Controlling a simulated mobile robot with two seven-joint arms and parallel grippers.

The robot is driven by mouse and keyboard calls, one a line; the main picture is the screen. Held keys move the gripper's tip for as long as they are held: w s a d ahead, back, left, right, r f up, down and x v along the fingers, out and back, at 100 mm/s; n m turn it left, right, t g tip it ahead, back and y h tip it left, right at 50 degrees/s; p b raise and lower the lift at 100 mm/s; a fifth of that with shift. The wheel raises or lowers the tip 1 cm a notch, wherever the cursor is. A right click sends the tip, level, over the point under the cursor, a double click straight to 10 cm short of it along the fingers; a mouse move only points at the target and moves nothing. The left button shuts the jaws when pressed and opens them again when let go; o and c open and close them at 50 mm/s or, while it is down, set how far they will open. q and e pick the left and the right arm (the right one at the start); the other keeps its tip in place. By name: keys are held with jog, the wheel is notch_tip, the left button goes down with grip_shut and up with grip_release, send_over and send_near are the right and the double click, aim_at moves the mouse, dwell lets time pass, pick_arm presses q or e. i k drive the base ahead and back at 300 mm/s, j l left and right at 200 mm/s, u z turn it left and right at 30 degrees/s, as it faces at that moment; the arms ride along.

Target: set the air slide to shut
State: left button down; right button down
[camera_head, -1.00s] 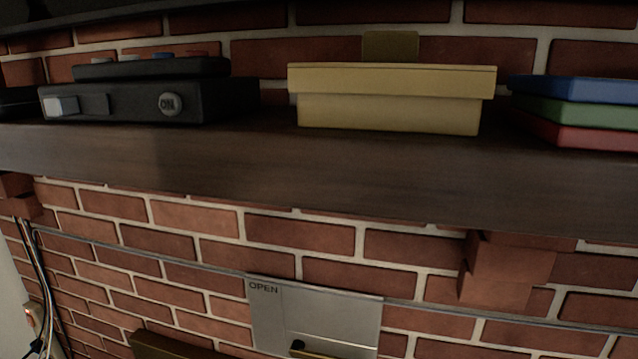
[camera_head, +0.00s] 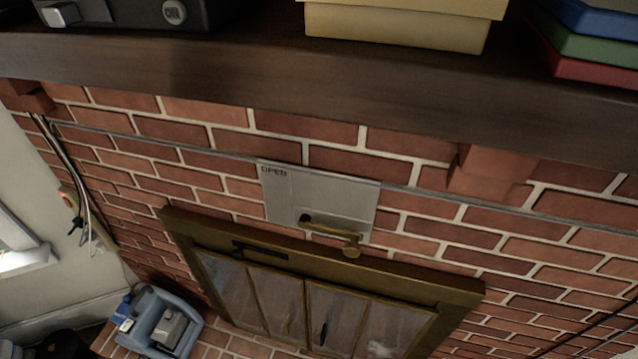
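The air slide is a grey metal plate (camera_head: 334,192) on the brick wall, above the fireplace doors. The word OPEN is marked at its upper left corner. A brass handle (camera_head: 332,230) lies across the lower part of the plate, with a dark left end and a round knob at its right end. I cannot tell the exact setting from here. Neither of my grippers is in view.
A dark wooden mantel shelf (camera_head: 240,75) juts out above the plate, carrying a yellow box (camera_head: 395,28), a black device (camera_head: 130,12) and stacked books (camera_head: 590,45). Brass-framed glass doors (camera_head: 320,300) stand below. A blue caddy (camera_head: 160,320) sits at lower left.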

aim_at(237, 253)
jog(key=u, duration=0.7)
jog(key=j+z, duration=0.2)
jog(key=i+j, duration=0.05)
jog(key=j, duration=0.05)
